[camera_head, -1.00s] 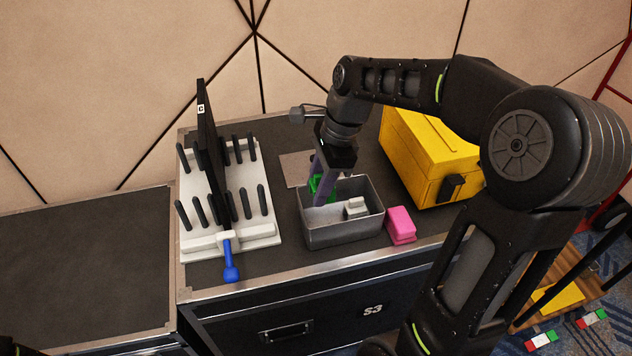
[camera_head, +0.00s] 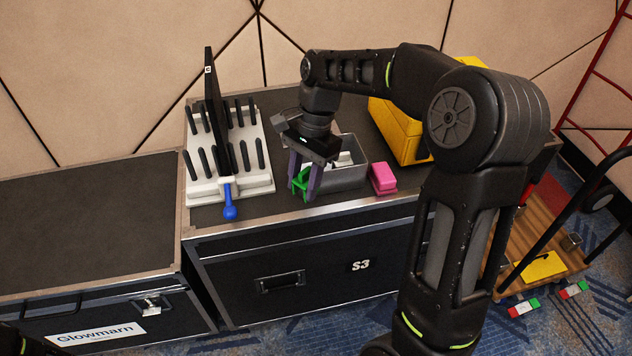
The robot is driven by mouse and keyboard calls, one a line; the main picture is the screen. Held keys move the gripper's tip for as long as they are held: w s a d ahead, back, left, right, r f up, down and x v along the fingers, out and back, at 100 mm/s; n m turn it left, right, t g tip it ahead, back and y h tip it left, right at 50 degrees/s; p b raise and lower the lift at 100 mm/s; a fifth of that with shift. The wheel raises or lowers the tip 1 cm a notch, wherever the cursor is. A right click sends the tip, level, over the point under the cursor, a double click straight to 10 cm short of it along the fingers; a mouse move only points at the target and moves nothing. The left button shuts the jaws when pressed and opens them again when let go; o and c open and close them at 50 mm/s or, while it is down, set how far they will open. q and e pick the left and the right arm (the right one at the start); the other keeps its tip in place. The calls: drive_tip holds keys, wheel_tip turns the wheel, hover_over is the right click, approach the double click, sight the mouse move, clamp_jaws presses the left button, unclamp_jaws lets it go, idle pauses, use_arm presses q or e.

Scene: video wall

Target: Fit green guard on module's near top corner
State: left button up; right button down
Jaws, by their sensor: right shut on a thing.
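The green guard (camera_head: 301,183) is between the fingers of my right gripper (camera_head: 303,187), which is shut on it. They are in front of the grey bin (camera_head: 350,177), above the case top near its front edge. The module (camera_head: 216,110) is a thin black panel standing upright in the white pegged rack (camera_head: 262,183), to the left of the gripper. Its near top corner is free of any guard. A blue-handled tool (camera_head: 229,203) is at the rack's front, by the module's foot. My left gripper is not in view.
The grey bin holds a pale piece. A pink block (camera_head: 383,178) lies right of it, and a yellow box (camera_head: 398,125) stands behind. A lower black case top (camera_head: 85,220) at left is clear. A wooden cart is at right.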

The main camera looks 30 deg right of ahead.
drive_tip(key=w+a+f+n+h, duration=0.1)
drive_tip(key=w+a+n, duration=0.1)
drive_tip(key=n, duration=0.2)
drive_tip(key=w+a+f+n+g, duration=0.1)
drive_tip(key=w+a+f+n, duration=0.1)
drive_tip(key=n, duration=0.3)
drive_tip(key=w+a+f+n+g+h, duration=0.1)
drive_tip(key=w+a+n, duration=0.1)
drive_tip(key=a+n, duration=0.2)
drive_tip(key=shift+a+f+n+h, duration=0.2)
drive_tip(key=shift+a+n+h, duration=0.1)
drive_tip(key=shift+n, duration=0.2)
drive_tip(key=shift+a+f+n, duration=0.1)
drive_tip(key=shift+a+n, duration=0.05)
drive_tip(key=shift+n, duration=0.25)
